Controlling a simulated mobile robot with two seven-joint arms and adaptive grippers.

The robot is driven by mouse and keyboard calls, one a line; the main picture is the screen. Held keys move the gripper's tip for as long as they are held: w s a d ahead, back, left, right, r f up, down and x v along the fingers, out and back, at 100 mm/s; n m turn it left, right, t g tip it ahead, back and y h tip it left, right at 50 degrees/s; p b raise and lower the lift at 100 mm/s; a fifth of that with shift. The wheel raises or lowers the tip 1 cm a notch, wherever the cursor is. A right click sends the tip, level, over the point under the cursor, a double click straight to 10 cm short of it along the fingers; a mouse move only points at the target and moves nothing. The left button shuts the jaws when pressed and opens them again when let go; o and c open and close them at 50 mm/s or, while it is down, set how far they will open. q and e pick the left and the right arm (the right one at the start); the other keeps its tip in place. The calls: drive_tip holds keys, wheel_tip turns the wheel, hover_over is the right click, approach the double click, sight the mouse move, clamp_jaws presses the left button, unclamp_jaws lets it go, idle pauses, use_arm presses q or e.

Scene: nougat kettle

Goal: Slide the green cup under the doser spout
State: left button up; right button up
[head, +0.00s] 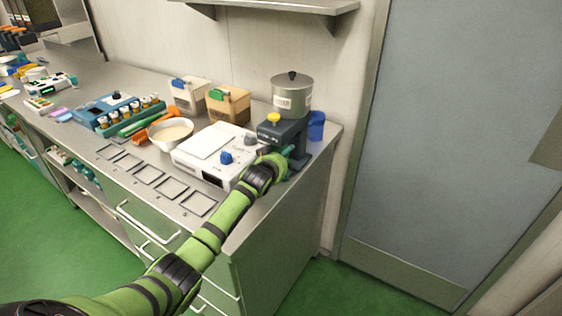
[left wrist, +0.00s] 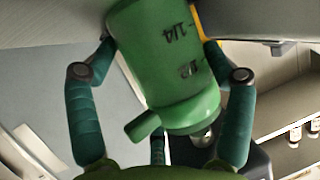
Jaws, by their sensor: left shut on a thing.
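The doser (head: 291,97) stands at the right end of the bench, with a silver hopper on a dark body and a yellow knob. My left gripper (head: 282,160) is at the foot of the doser, in front of its body. In the left wrist view the green cup (left wrist: 168,60), with dark measure marks and a short handle, sits between the two teal fingers, which are shut on it. In the head view the cup is hard to tell from my green gripper. The spout is not clearly visible. My right gripper is not in view.
A white scale (head: 213,150) stands just left of my gripper. A blue cup (head: 316,125) is behind the doser at the right. A white bowl (head: 170,131), two bins and a vial rack lie further left. The bench ends close to the right, before a grey door (head: 460,130).

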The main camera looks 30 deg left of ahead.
use_arm(q)
drive_tip(key=o, duration=1.2)
drive_tip(key=v, duration=1.2)
